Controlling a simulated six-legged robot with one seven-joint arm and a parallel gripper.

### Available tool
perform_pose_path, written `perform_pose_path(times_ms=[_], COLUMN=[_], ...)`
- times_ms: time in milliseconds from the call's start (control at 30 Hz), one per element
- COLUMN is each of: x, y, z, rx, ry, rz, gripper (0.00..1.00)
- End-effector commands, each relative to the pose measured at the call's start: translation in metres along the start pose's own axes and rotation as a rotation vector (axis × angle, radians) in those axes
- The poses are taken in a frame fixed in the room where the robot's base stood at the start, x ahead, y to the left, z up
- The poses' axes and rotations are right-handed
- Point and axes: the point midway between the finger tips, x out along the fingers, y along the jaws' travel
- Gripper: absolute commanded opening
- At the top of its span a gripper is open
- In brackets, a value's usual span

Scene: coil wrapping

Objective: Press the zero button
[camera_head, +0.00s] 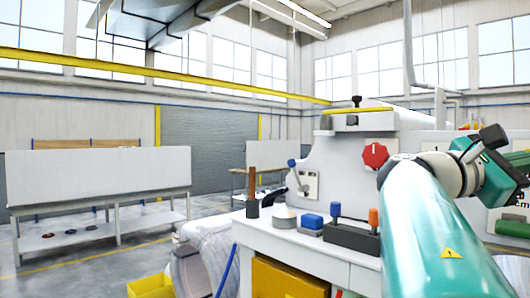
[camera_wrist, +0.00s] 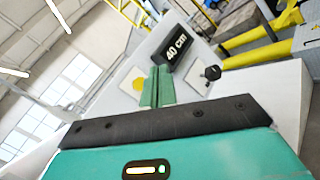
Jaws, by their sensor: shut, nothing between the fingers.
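In the wrist view my gripper (camera_wrist: 158,72) is shut and empty, its two green fingers side by side, pointing at a light machine panel. A black display (camera_wrist: 178,47) reading "40 cm" is just beyond the fingertips. Left of the fingers, a yellow button (camera_wrist: 139,85) sits on a white plate, partly hidden by a finger. Right of them is a black knob (camera_wrist: 211,73) on another white plate. I see no zero label, so I cannot tell which control is the zero button. Contact between fingers and panel cannot be told.
The white machine (camera_head: 345,150) carries a red knob (camera_head: 375,155). A white bench (camera_head: 300,243) in front holds a blue block (camera_head: 312,221) and other small tools. A yellow bin (camera_head: 152,287) is on the floor. Yellow bars (camera_wrist: 262,56) lie right of the panel.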

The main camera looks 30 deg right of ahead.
Motion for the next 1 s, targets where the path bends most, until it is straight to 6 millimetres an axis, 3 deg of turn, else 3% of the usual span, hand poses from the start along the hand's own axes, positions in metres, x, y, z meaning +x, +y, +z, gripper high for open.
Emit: perform_pose_path(times_ms=[500, 1000], x=[0.048, 0.053], y=[0.033, 0.037], z=[-0.035, -0.038], rx=[-0.002, -0.001], ry=[0.001, 0.0], rz=[-0.002, -0.001], gripper=[0.0, 0.0])
